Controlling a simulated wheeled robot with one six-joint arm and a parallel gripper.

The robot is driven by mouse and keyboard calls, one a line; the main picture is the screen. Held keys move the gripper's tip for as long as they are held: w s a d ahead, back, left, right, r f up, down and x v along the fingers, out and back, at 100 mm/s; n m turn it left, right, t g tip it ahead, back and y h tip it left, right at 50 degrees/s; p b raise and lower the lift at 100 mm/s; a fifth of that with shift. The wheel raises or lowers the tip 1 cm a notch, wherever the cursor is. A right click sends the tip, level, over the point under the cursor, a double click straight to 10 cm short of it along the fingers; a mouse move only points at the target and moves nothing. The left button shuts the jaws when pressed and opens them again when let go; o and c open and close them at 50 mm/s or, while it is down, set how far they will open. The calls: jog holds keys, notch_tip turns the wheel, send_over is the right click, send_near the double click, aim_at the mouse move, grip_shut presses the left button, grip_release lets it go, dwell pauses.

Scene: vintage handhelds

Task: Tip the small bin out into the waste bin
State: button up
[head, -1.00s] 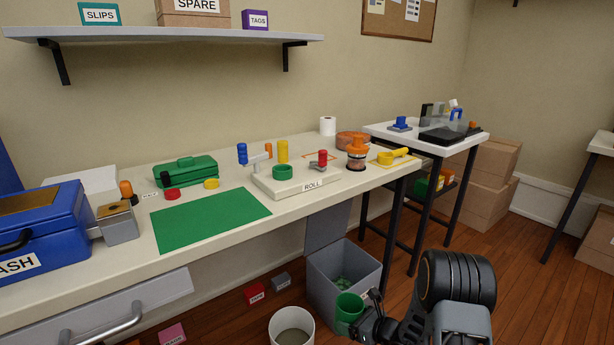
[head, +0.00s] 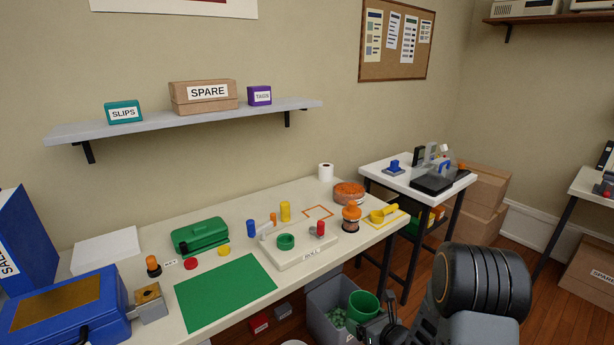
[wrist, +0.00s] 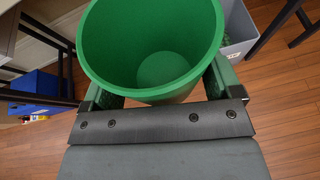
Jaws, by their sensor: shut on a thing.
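The small bin (head: 364,304) is a green tub. My gripper (head: 376,326) is shut on its wall and holds it in front of the waste bin, mouth up or nearly so. In the wrist view the small bin (wrist: 155,50) fills the upper middle between my fingers (wrist: 165,98), and its visible inside looks empty. The waste bin (head: 318,302) is a grey open box at the bottom of the head view, beside the bench, with green bits in it. The small bin hides part of it. The waste bin's wall also shows in the wrist view (wrist: 238,28).
The white bench (head: 150,260) stands left of my arm, carrying a green mat (head: 225,290) and several small items. A side table (head: 420,180) stands to the right. Red and grey boxes lie on the floor under the bench.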

notch_tip(320, 180, up, 11)
jog(key=p, duration=0.7)
jog(key=shift+d+r, duration=0.15)
jog(key=shift+d, duration=0.1)
jog(key=shift+t, duration=0.3)
